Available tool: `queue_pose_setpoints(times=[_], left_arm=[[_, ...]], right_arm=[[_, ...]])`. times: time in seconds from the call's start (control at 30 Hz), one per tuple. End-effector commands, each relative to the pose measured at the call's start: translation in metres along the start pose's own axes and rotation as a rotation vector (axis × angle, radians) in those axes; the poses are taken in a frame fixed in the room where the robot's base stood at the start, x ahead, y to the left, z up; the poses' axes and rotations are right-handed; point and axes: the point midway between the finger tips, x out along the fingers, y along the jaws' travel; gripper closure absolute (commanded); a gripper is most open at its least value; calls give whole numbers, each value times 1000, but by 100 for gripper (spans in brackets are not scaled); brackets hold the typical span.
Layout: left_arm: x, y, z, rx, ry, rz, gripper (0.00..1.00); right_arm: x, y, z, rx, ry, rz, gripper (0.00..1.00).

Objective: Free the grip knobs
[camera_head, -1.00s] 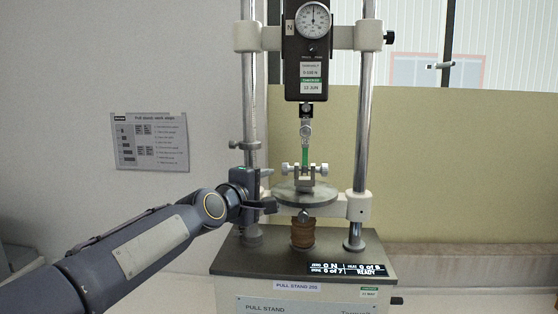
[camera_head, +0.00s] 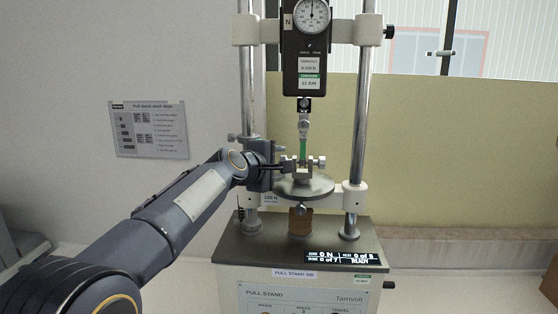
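The lower grip (camera_head: 303,170) sits on a round grey plate (camera_head: 306,187) in the middle of the pull stand. One grip knob (camera_head: 320,162) shows on its right side; the left knob (camera_head: 286,164) is partly hidden by my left gripper. A green strip (camera_head: 303,148) runs from the lower grip up to the upper clamp under the dial gauge (camera_head: 312,15). My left gripper (camera_head: 280,166) reaches in from the left, its fingers at the left knob. The fingers are too small to tell whether they are shut on it. My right gripper is out of view.
Two steel columns (camera_head: 361,100) flank the grip, and the left one stands close to my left wrist. A brown cylinder (camera_head: 301,222) stands under the plate. The base (camera_head: 230,247) carries a lit display (camera_head: 342,257). A work-steps sheet (camera_head: 150,130) hangs on the wall.

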Motion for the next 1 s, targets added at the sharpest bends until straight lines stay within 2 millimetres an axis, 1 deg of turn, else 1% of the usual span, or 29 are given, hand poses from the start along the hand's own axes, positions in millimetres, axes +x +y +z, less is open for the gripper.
queue_pose_setpoints(times=[0.13, 0.37, 0.7, 0.77, 0.87, 1.0], left_arm=[[8, 0, 0, -1, 0, 0, 50], [8, 0, 0, -1, 0, 0, 50], [8, 0, 0, -1, 0, 0, 94], [8, -1, 0, 0, 0, 0, 94], [9, -5, -1, 5, -1, 13, 95], [10, -12, -1, 27, -3, 71, 95]], right_arm=[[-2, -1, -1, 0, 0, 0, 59], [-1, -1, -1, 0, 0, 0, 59], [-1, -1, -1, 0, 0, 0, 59], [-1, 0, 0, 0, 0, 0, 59], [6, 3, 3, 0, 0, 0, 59], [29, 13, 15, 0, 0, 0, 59]])
